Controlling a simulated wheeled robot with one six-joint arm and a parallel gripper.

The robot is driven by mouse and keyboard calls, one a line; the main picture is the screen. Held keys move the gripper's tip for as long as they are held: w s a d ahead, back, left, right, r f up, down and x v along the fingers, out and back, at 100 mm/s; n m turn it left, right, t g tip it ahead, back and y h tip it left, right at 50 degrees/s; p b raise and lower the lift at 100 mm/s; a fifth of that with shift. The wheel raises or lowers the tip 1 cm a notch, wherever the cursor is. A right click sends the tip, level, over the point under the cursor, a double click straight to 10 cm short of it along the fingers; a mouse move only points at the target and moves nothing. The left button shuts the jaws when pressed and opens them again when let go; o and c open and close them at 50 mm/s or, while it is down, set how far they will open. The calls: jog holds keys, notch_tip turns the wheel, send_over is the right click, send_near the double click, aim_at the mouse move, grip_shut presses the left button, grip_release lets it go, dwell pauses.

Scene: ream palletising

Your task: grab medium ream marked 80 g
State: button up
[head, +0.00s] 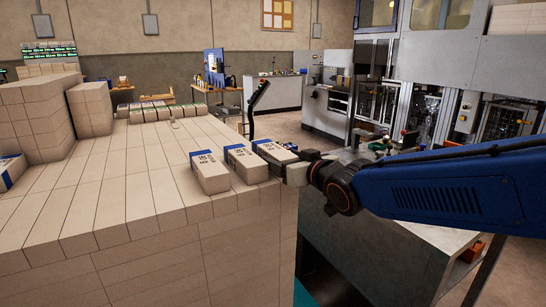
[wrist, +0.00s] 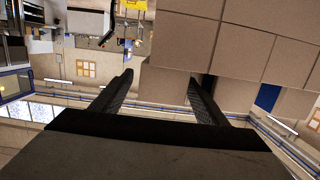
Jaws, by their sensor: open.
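Three wrapped reams with dark printing lie in a row on the right edge of the big stack. The print is too small to read for weight. My gripper (head: 296,168) is at the right end of the row, beside the right ream, which it partly hides. In the wrist view my gripper (wrist: 161,78) is open, with a brown ream end (wrist: 166,92) seen between and beyond the fingers. I cannot tell whether they touch.
The flat-topped stack of plain reams (head: 100,200) fills the left, with higher piles (head: 35,118) behind. A single block pile (head: 90,108) and a row of labelled reams (head: 168,110) stand at the back. A grey bench (head: 385,235) lies below my arm.

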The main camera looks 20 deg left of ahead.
jog(key=shift+x, duration=2.95)
jog(key=shift+r, duration=0.15)
jog(key=c, duration=1.4)
